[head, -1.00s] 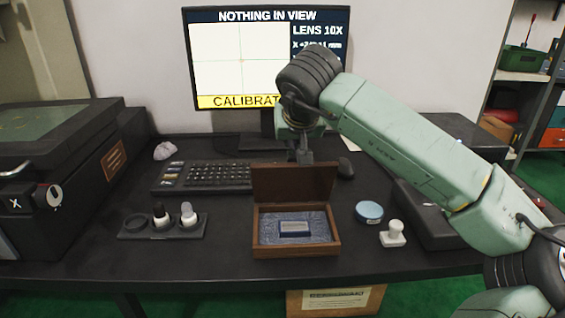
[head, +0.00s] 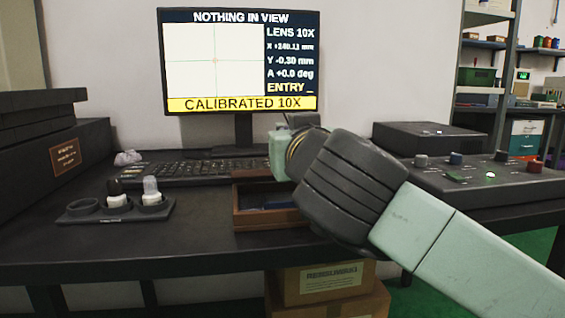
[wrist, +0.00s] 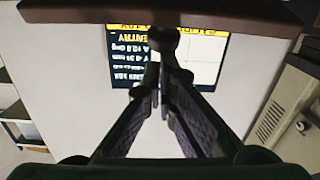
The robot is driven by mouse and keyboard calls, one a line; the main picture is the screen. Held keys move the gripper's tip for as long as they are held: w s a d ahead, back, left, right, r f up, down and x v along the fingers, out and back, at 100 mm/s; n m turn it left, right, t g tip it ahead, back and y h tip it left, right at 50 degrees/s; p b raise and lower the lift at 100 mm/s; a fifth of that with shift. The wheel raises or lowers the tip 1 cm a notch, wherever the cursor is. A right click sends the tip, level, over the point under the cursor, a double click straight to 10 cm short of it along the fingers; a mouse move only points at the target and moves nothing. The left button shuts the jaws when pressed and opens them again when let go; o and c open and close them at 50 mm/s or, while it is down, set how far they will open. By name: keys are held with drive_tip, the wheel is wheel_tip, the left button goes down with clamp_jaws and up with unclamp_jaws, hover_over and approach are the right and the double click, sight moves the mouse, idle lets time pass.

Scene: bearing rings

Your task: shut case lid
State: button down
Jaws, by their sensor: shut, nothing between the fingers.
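The wooden case (head: 268,221) with a blue lining sits on the black desk at the middle, partly behind my arm in the head view. A brown strip of its lid (head: 252,179) shows above the box; the rest is hidden, so I cannot tell its exact angle. In the wrist view a brown wooden edge, seemingly the lid (wrist: 100,16), crosses the top beyond my fingertips. My gripper (wrist: 163,85) is shut with nothing between its fingers. In the head view my wrist hides the fingers. I cannot tell whether they touch the lid.
A keyboard (head: 180,172) and a monitor (head: 240,60) are behind. A black control box (head: 480,180) with knobs is at right. The desk's front left is clear.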

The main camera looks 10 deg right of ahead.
drive_tip(key=s+f+b, duration=0.2)
drive_tip(key=f+b, duration=0.1)
drive_tip(key=shift+s+f+b, duration=0.35)
drive_tip(key=shift+f+b, duration=0.2)
drive_tip(key=shift+s+f+b, duration=0.3)
drive_tip(key=shift+f+b, duration=0.25)
drive_tip(key=shift+f, duration=0.1)
